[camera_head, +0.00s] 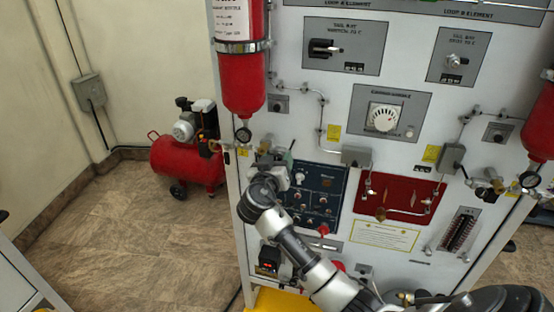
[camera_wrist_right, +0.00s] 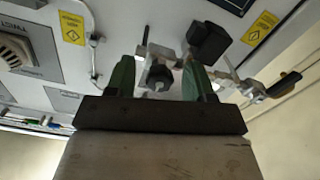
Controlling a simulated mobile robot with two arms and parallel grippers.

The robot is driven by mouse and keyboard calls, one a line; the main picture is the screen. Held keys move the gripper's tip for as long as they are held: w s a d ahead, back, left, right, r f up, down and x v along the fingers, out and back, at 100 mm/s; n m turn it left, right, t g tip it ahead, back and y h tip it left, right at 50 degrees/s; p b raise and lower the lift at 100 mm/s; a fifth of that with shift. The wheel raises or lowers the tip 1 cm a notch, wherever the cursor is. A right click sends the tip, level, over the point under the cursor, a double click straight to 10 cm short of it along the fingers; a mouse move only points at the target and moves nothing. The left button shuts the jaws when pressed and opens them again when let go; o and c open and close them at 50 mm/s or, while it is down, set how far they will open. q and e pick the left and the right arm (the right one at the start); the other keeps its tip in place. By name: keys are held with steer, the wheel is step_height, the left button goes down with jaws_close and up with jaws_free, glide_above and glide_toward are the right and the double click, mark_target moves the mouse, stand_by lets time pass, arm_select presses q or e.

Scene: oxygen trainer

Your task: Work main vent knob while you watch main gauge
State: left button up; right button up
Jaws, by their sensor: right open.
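A red cylinder (camera_head: 243,75) hangs at the panel's left edge, with a small round gauge (camera_head: 243,135) below it. I take this as the main gauge; its needle is too small to read. My right gripper (camera_head: 272,158) is just right of and below the gauge, close to the panel. In the right wrist view my open right gripper (camera_wrist_right: 158,78) has its green fingers either side of a dark round knob (camera_wrist_right: 160,76), perhaps the main vent knob. I cannot tell whether they touch it. My wrist hides this knob in the head view. My left gripper is out of view.
A dark blue switch panel (camera_head: 325,190) lies right of the gripper, then a red panel (camera_head: 400,188). A black block (camera_wrist_right: 208,40) and metal fittings sit close beside the fingers. A second gauge (camera_head: 530,180) is at far right. A red compressor (camera_head: 185,160) stands on the floor at left.

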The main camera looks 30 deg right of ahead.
steer(key=c, duration=0.9)
steer(key=shift+f+n+b, duration=0.1)
steer(key=shift+n+b, duration=0.5)
steer(key=shift+n, duration=0.1)
steer(key=shift+n+b, duration=0.3)
steer(key=shift+n, duration=2.2)
